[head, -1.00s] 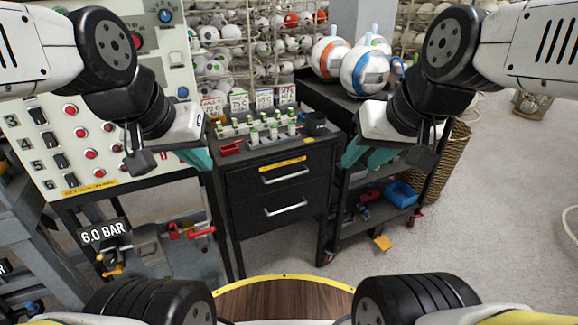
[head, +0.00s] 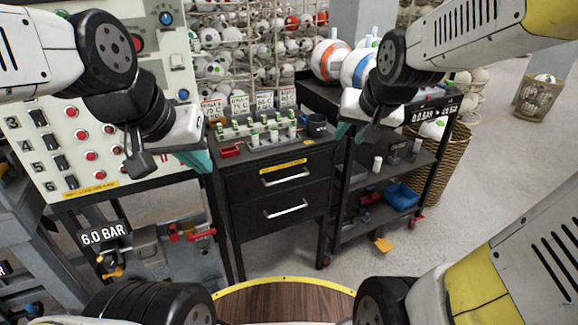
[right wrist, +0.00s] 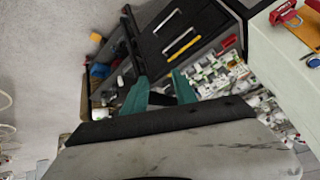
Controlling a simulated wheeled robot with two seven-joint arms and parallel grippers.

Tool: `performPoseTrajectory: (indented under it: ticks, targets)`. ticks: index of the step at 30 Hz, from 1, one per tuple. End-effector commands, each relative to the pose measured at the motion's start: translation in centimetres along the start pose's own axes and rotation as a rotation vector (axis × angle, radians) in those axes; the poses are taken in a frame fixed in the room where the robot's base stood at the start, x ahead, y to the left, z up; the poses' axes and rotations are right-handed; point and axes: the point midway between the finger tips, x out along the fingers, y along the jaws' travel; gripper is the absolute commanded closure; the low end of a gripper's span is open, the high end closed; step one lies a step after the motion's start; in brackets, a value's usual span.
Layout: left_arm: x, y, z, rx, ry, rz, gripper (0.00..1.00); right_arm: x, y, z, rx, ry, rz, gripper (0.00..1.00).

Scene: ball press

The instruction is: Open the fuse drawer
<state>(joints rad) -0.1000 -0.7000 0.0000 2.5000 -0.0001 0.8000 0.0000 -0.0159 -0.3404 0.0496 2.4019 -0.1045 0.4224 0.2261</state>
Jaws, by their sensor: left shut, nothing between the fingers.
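A black cabinet (head: 277,238) stands in the middle of the head view with two drawers, both closed. The upper drawer (head: 250,190) has a yellow label, too small to read, and a silver bar handle (head: 286,176). The lower drawer has a similar handle (head: 286,208). The drawers also show tilted in the right wrist view (right wrist: 167,40). My left gripper (head: 200,162) is shut and empty, left of the cabinet. My right gripper (head: 343,131) is right of the cabinet's top edge, away from the handles. Its teal fingers are apart and empty in the right wrist view (right wrist: 160,80).
Several fuses (head: 262,132) stand on the cabinet top beside a red tray (head: 231,151) and a dark cup (head: 317,124). A control panel (head: 75,140) is at the left. A shelf cart (head: 376,187) with a blue bin (head: 401,196) is at the right. The floor before the cabinet is clear.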

Motion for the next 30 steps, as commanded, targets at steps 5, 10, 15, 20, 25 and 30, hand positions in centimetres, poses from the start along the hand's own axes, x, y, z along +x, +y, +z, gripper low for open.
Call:
performPoseTrajectory:
  ticks: [5, 10, 15, 20, 25, 30]
  targets:
    - [0.0, 0.0, 0.0, 0.0, 0.0, 0.0, 1.0, 8.1, -0.1, -4.3, 0.102, 0.063, -0.017, 0.67]
    - [0.0, 0.0, 0.0, 0.0, 0.0, 0.0, 1.0, 15.9, -0.7, -6.7, 0.214, 0.124, -0.085, 0.67]
    - [0.0, 0.0, 0.0, 0.0, 0.0, 0.0, 1.0, 23.8, -1.5, -7.2, 0.35, 0.168, -0.19, 0.67]
    - [0.0, 0.0, 0.0, 0.0, 0.0, 0.0, 1.0, 30.6, -2.3, -6.0, 0.507, 0.197, -0.315, 0.67]
    - [0.0, 0.0, 0.0, 0.0, 0.0, 0.0, 1.0, 36.7, -3.0, -3.4, 0.709, 0.217, -0.465, 0.67]
    - [0.0, 0.0, 0.0, 0.0, 0.0, 0.0, 1.0, 40.8, -3.5, -0.2, 0.911, 0.232, -0.606, 0.67]
